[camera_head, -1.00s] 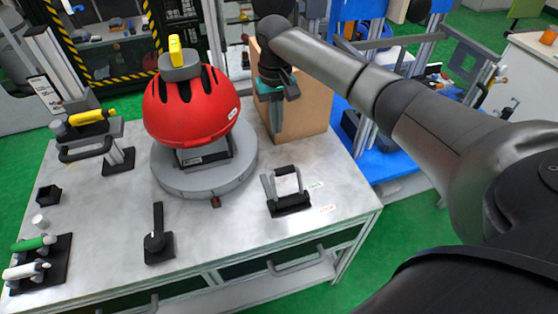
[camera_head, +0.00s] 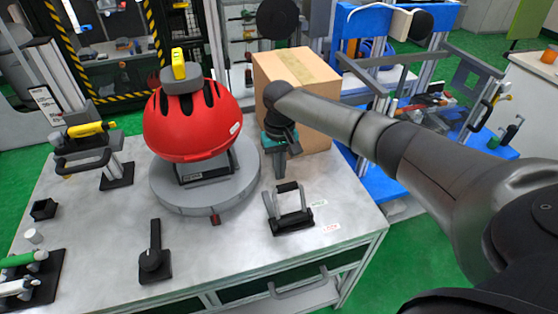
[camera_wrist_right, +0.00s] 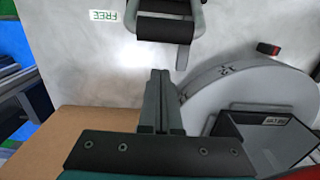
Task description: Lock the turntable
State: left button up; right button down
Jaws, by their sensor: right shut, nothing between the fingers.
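The turntable is a round grey disc (camera_head: 165,196) on the table, carrying a red helmet (camera_head: 190,122) on a dark mount. A small red mark (camera_head: 215,219) sits at its front edge; it also shows in the right wrist view (camera_wrist_right: 268,48). Right of it stands a lever device with a grey frame, black crossbar (camera_head: 288,187) and black base; it shows at the top of the right wrist view (camera_wrist_right: 162,26). Its green label reads FREE (camera_wrist_right: 107,16). My right gripper (camera_head: 281,177) is shut and empty, pointing down just behind the lever, apart from it. My left gripper is out of view.
A cardboard box (camera_head: 300,80) stands close behind my right gripper. A black rotary handle (camera_head: 153,262) is at the table front. Yellow, green and white handled tools stand on the left. The tabletop between the rotary handle and lever is clear.

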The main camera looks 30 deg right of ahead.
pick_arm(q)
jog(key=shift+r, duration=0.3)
pick_arm(e)
jog(key=shift+s+a+r, duration=0.15)
jog(key=shift+s+r, duration=0.2)
jog(key=shift+s, duration=0.45)
jog(key=shift+s+a+r, duration=0.15)
jog(key=shift+s+r, duration=0.15)
jog(key=shift+s, duration=0.45)
pick_arm(q)
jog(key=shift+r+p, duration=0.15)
jog(key=shift+p, duration=0.2)
